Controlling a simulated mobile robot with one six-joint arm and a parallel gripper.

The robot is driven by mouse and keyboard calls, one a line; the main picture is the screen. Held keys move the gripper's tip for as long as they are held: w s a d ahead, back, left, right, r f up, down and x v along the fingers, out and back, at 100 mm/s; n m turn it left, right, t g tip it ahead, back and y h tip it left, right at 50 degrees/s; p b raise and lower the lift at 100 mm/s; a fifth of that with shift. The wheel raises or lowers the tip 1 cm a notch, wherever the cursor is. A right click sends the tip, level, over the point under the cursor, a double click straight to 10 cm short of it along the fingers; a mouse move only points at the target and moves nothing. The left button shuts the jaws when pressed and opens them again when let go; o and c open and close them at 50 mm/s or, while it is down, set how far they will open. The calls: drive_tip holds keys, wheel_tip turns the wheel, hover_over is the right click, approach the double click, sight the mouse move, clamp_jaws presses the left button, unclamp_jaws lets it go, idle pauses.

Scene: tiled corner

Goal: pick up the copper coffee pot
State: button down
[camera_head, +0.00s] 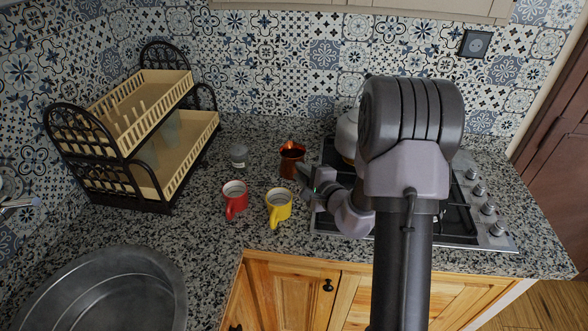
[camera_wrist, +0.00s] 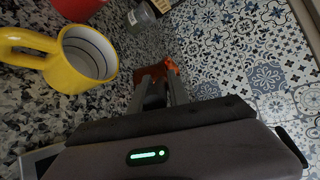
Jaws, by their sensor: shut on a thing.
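The copper coffee pot (camera_head: 291,158) stands upright on the speckled counter, left of the stove, in the head view. My gripper (camera_head: 305,176) reaches it from the right, with the fingers at the pot's side. In the wrist view the two grey fingers of my gripper (camera_wrist: 160,85) extend forward and are shut on the copper pot (camera_wrist: 148,92). The fingers hide part of the pot. I cannot tell exactly which part they hold. The pot appears to be at counter level.
A yellow mug (camera_head: 279,207) and a red mug (camera_head: 234,199) stand close in front of the pot. A small grey jar (camera_head: 239,157) is to its left. A two-tier dish rack (camera_head: 143,190), a sink (camera_head: 100,290) and a stove (camera_head: 460,228) with a kettle (camera_head: 346,134) surround them.

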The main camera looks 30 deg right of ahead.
drive_tip(key=shift+r, duration=0.2)
drive_tip(key=shift+r+p, duration=1.75)
drive_tip(key=shift+r, duration=3.1)
drive_tip(key=c, duration=2.1)
unclamp_jaws()
clamp_jaws()
